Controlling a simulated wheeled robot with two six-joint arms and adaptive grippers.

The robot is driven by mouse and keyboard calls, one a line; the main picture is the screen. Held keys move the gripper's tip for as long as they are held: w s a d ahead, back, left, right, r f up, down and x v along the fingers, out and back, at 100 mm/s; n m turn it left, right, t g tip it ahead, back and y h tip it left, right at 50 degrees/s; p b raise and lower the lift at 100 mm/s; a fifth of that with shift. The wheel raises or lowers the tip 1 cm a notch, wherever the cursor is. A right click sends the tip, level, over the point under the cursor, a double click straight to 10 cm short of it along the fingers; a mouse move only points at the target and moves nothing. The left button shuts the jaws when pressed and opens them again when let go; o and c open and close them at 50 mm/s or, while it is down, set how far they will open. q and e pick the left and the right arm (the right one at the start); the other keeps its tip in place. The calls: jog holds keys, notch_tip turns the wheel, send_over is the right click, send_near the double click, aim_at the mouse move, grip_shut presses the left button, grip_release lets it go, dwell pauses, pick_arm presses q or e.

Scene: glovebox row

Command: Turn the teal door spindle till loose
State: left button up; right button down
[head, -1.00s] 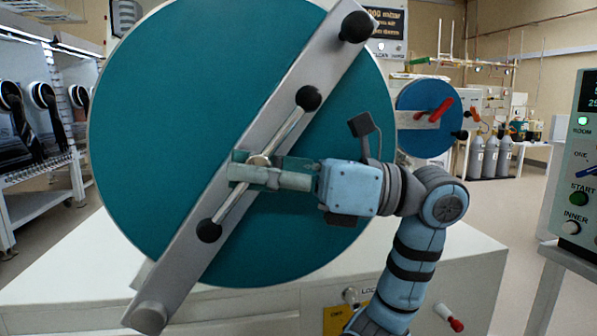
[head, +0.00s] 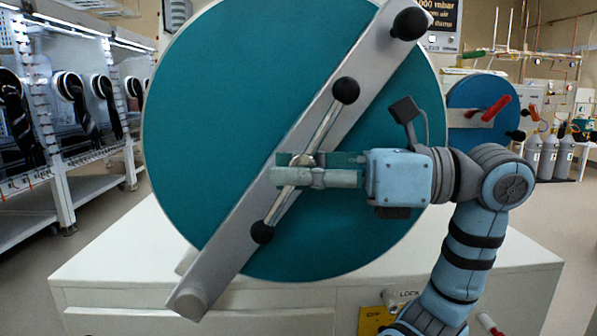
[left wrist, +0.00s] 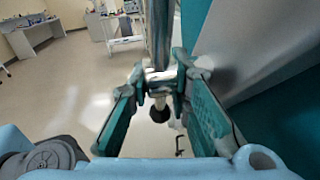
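The teal door (head: 230,100) is a big round disc with a grey diagonal bar (head: 365,70) across it. The door spindle (head: 328,122) is a thin metal T-handle at the bar's middle, with a black ball at each end, leaning up to the right. My left gripper (head: 300,168) reaches in from the right, its teal fingers closed around the spindle's hub. In the left wrist view the spindle (left wrist: 158,82) sits between both fingertips (left wrist: 160,90), with the handle rod running upward and a black ball below. The exact finger contact is partly hidden. My right gripper is not in view.
The white cabinet (head: 120,270) stands under the door. A smaller blue door (head: 480,95) with a red handle is behind at the right. Gloveboxes (head: 70,90) line the left side. Grey cylinders (head: 550,155) stand at the far right. Open floor shows in the wrist view.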

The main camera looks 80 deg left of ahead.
pick_arm(q)
jog(key=v, duration=1.2)
dwell(0.6)
